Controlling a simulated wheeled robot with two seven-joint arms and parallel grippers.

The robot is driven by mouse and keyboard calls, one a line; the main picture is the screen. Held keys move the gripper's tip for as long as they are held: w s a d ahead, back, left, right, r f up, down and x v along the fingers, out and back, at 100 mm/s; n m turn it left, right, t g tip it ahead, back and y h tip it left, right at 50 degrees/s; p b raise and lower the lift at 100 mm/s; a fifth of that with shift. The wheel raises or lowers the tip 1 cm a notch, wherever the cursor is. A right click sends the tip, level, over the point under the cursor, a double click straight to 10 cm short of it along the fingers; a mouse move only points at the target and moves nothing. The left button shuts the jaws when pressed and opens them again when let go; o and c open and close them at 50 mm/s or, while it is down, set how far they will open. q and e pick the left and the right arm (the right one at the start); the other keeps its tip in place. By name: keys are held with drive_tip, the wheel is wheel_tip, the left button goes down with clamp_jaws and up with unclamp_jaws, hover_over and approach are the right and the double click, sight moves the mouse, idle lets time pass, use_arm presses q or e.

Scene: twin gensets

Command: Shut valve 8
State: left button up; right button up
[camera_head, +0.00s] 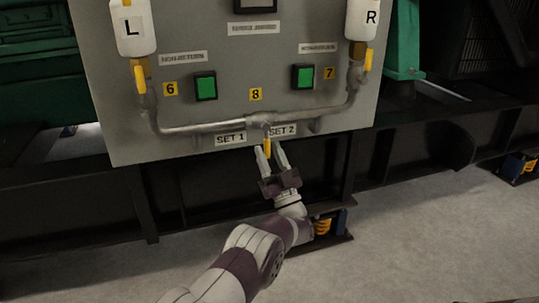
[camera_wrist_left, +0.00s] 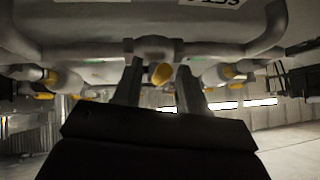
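Valve 8 (camera_head: 262,120) sits midway along the horizontal pipe low on the grey panel, under the yellow "8" label (camera_head: 256,94). Its yellow handle (camera_head: 267,146) points straight down, across the pipe. My left gripper (camera_head: 270,152) is just below the pipe, fingers pointing up, one on each side of the handle. In the left wrist view, the end of the yellow handle (camera_wrist_left: 161,73) shows between the two fingers (camera_wrist_left: 158,88), with a gap on both sides. The gripper is open. My right gripper is not in view.
Valve 6 (camera_head: 140,79) and valve 7 (camera_head: 368,60) have yellow handles on the pipe's side branches, under white bottles marked L (camera_head: 133,27) and R (camera_head: 361,18). Green buttons (camera_head: 205,87) sit on the panel (camera_head: 220,65). A dark frame beam (camera_head: 215,185) runs below.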

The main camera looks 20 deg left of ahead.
use_arm(q)
drive_tip(key=p+v, duration=0.5)
drive_tip(key=v, duration=0.7)
drive_tip(key=shift+s+d+f, duration=0.2)
drive_tip(key=shift+f, duration=0.05)
